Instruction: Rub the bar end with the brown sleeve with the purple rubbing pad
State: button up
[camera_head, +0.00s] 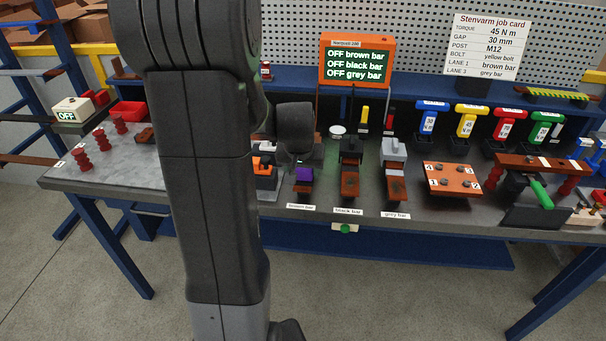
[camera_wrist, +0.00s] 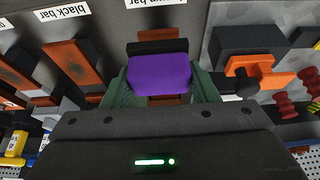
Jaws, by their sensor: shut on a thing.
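My gripper (camera_wrist: 163,84) is shut on the purple rubbing pad (camera_wrist: 158,74), with a green finger on each side of it. In the head view the pad (camera_head: 304,174) is at the bar end (camera_head: 303,187) above the "brown bar" label. I cannot tell whether pad and bar touch. My arm hides part of the bench in the head view.
The black bar (camera_head: 349,185) and grey bar (camera_head: 396,188) stand to the right. An orange device (camera_head: 265,170) is close on the left. A display (camera_head: 356,62) reads OFF for all three bars. A copper plate (camera_head: 452,179) lies farther right.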

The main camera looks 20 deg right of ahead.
jog(key=shift+r+p, duration=1.55)
jog(key=shift+r, duration=1.15)
jog(key=shift+f+b, duration=0.3)
jog(key=shift+b, duration=0.35)
jog(key=shift+f+b, duration=0.1)
jog(key=shift+b, duration=0.7)
